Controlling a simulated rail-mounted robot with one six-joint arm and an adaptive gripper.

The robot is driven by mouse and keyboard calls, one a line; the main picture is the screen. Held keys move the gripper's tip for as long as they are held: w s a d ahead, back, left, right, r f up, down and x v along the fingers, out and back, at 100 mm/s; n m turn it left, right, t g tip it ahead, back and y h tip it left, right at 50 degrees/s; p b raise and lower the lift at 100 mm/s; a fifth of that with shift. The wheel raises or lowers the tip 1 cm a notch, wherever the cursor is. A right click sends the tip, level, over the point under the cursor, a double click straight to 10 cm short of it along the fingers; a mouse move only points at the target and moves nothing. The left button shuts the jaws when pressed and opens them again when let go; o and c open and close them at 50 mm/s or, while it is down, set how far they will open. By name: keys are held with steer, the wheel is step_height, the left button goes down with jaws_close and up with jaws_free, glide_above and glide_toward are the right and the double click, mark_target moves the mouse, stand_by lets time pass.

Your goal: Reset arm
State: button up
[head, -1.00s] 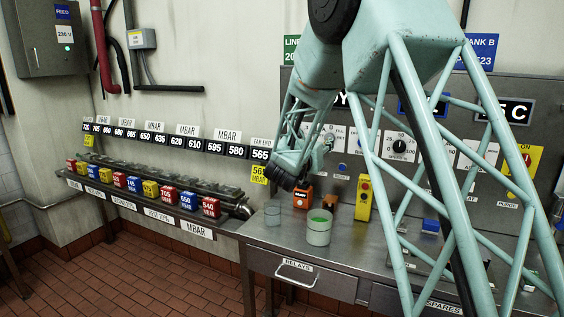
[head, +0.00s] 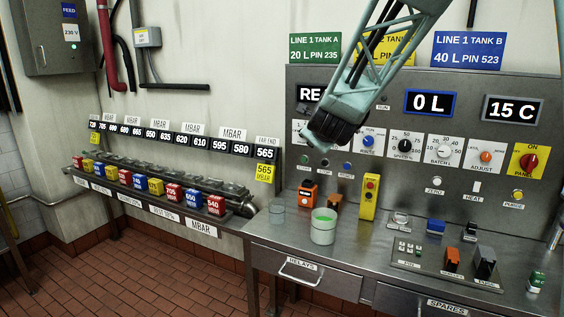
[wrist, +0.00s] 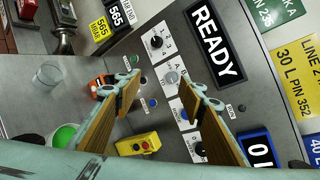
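My arm comes down from the top of the head view, and the black end of it, with my gripper (head: 325,133), hangs in front of the control panel (head: 400,92), left of the "0 L" display. In the wrist view my gripper (wrist: 155,100) shows two wood-coloured finger pads held wide apart with nothing between them. Through the gap I see panel knobs (wrist: 171,76) and the "READY" display (wrist: 213,42). In the head view my arm partly covers that display. The gripper touches nothing that I can see.
The steel bench (head: 345,262) below holds a green-filled cup (head: 323,227), a clear glass (head: 277,211), an orange device (head: 307,197) and a yellow pendant (head: 369,197). A shelf of coloured blocks (head: 170,193) runs along the left wall. The floor (head: 120,280) at left is clear.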

steer(key=s+d+f+n+g, duration=0.2)
steer(key=s+n, duration=0.7)
steer(key=s, duration=1.2)
steer(key=s+d+f+n+g, duration=0.3)
steer(key=s+n, duration=0.6)
steer(key=s, duration=1.2)
steer(key=s+d+f+n+g+y, duration=0.1)
steer(key=s+d+f+n+g, duration=0.2)
steer(key=s, duration=1.8)
steer(key=n+g, duration=0.2)
steer(key=n, duration=0.3)
steer(key=shift+d+f+n, duration=0.25)
steer(key=shift+f+n, duration=0.15)
steer(key=shift+w+d, duration=0.1)
steer(key=shift+d, duration=0.05)
